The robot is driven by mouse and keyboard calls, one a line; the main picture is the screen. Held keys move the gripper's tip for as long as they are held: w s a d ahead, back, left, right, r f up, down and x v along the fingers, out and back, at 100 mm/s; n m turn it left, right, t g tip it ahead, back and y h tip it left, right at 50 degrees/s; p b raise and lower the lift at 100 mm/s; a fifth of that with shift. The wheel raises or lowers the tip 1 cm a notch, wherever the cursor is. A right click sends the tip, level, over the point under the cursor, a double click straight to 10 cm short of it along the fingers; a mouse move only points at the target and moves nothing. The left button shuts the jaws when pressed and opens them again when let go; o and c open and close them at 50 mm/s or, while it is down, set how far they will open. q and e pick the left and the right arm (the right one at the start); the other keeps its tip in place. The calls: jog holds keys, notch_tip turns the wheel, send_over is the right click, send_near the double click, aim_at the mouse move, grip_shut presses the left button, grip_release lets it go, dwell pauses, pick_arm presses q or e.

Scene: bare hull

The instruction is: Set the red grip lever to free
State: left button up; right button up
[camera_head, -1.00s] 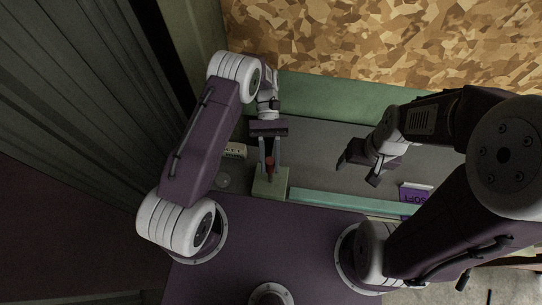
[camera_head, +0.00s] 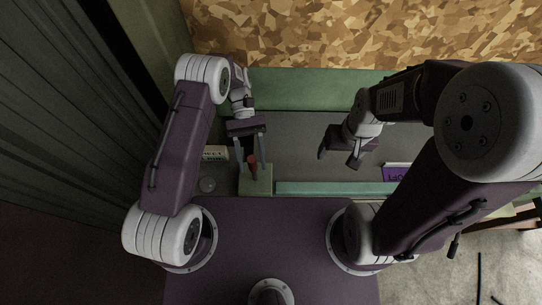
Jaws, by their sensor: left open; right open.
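The red grip lever (camera_head: 253,168) stands on a pale olive block (camera_head: 257,186) near the front edge of the grey surface, left of centre. My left gripper (camera_head: 251,151) comes down from behind it. Its two grey fingers are open, one on each side of the lever's top, with gaps visible; whether either touches it I cannot tell. The lever's lower end meets the block, and its exact tilt is hard to read from above. My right gripper (camera_head: 338,160) is open and empty over the grey surface, to the right of the lever.
A teal bar (camera_head: 325,188) runs right from the block. A purple lettered box (camera_head: 397,172) lies at the right, and a pale lettered item (camera_head: 215,153) left of the lever. A small round object (camera_head: 207,184) is beside the block. Grey surface (camera_head: 293,145) between the grippers is clear.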

aim_at(253, 157)
pick_arm(q)
jog(key=shift+r+b, duration=0.25)
jog(key=shift+b, duration=0.05)
notch_tip(253, 157, up, 3)
jog(key=shift+d+b, duration=0.15)
jog(key=shift+b, duration=0.9)
jog(key=s+d+r+b, duration=0.3)
jog(key=d+r, duration=0.4)
jog(key=d, duration=0.3)
jog(key=shift+s+d, duration=0.3)
jog(key=shift+s, duration=0.05)
